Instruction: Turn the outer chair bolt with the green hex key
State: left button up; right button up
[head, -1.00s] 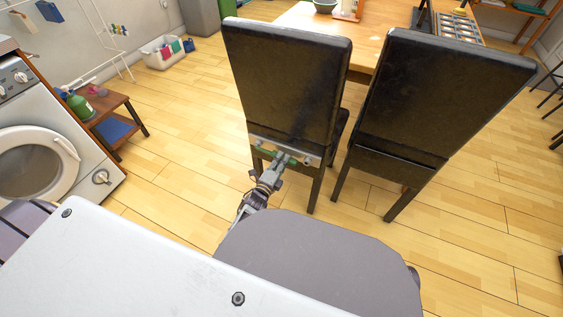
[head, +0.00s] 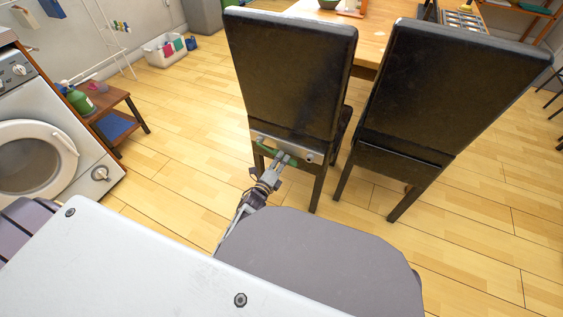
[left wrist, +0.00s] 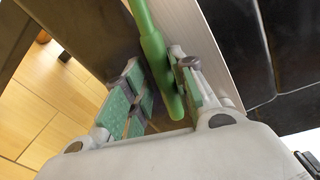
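The green hex key (head: 267,147) lies across the silver plate (head: 308,154) low on the back of the nearer, left black chair (head: 290,75). My left gripper (head: 277,157) is at the key, just behind that chair. In the left wrist view, the green key (left wrist: 156,58) passes between the two green-padded fingers of my left gripper (left wrist: 160,95). It lies close to the right finger, with a gap to the left finger. The silver plate (left wrist: 205,45) is behind it. The bolt itself is hidden or too small to make out. My right gripper is not in view.
A second black chair (head: 440,90) stands to the right. A wooden table (head: 375,35) is beyond the chairs. A washing machine (head: 45,130) and small wooden shelf (head: 118,92) stand at left. Floor (head: 195,120) between them and the chairs is clear.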

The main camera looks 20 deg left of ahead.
aim_at(290, 148)
pick_arm(q)
jog(key=shift+d+r, duration=0.2)
jog(key=shift+d, duration=0.2)
jog(key=shift+d+r+n+p, duration=0.2)
jog(key=shift+r+n+p, duration=0.55)
jog(key=shift+p, duration=0.15)
jog(key=shift+d+r+n+p, duration=0.25)
jog(key=shift+r+n+p, duration=0.4)
jog(key=shift+p, duration=0.25)
jog(key=shift+d+r+n+p, duration=0.2)
jog(key=shift+r+n+p, duration=0.45)
jog(key=shift+n+p, duration=0.2)
jog(key=shift+f+m, duration=0.1)
jog(key=shift+m, duration=0.15)
grip_shut()
